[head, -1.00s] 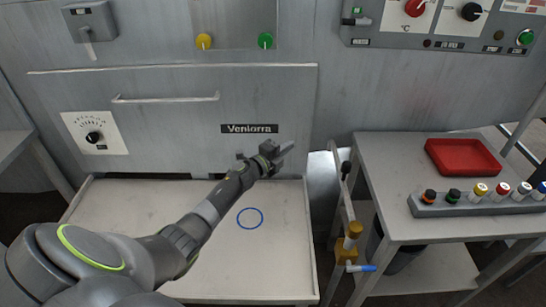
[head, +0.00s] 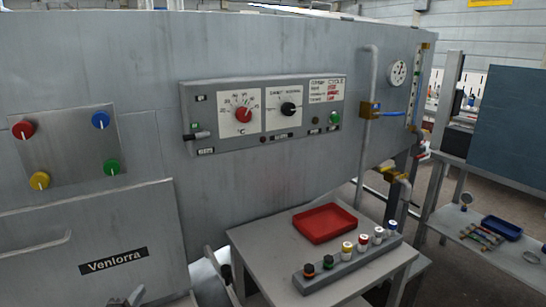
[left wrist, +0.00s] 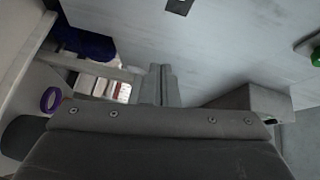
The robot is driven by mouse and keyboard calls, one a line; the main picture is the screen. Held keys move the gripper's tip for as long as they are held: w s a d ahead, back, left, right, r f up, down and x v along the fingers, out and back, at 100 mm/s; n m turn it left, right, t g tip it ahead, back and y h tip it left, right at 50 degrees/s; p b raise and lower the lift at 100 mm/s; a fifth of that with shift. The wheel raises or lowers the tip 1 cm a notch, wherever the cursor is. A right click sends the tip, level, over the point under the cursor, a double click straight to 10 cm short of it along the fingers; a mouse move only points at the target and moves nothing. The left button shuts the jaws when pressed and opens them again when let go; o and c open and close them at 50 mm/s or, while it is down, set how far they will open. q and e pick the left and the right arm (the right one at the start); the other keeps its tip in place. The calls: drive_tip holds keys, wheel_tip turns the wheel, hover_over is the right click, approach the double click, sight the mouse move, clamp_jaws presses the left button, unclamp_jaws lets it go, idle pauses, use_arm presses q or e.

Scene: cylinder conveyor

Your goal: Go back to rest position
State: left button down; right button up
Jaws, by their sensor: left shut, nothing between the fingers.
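My left gripper (head: 130,297) shows only as a small grey tip at the bottom edge of the head view, in front of the panel marked Venlorra. In the left wrist view its two fingers (left wrist: 162,72) are together with nothing between them. A pale grey panel surface fills much of that view beyond the fingers. The rest of my left arm is outside the head view. My right gripper is in neither view.
A grey side table (head: 262,246) holds a red tray (head: 324,222) and a rack (head: 340,271) with several coloured-cap cylinders. A control box (head: 265,113) sits on the machine wall. A shelf unit (head: 470,240) stands at the right.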

use_arm(q)
drive_tip(key=s+f+n+g+y, duration=0.35)
drive_tip(key=s+n, duration=0.25)
drive_tip(key=s, duration=0.4)
drive_tip(key=s+f+n+g+y, duration=0.2)
drive_tip(key=s+n+g, duration=0.2)
drive_tip(key=s+n, duration=0.45)
drive_tip(key=s+d+n+g+h, duration=0.1)
drive_tip(key=s+d+g+h, duration=0.2)
drive_tip(key=s, duration=0.7)
drive_tip(key=s+d+n+g, duration=0.1)
drive_tip(key=s+d+g, duration=0.35)
drive_tip(key=s, duration=0.55)
wheel_tip(320, 180, down, 21)
drive_tip(key=a+p, duration=0.1)
drive_tip(key=p, duration=0.1)
drive_tip(key=s+d+f+g+h+p, duration=0.1)
drive_tip(key=s+f+p, duration=0.1)
drive_tip(key=s+f, duration=1.2)
drive_tip(key=shift+s+f+g, duration=0.3)
drive_tip(key=shift+s+f, duration=0.1)
drive_tip(key=shift+f, duration=0.1)
drive_tip(key=shift+d, duration=0.1)
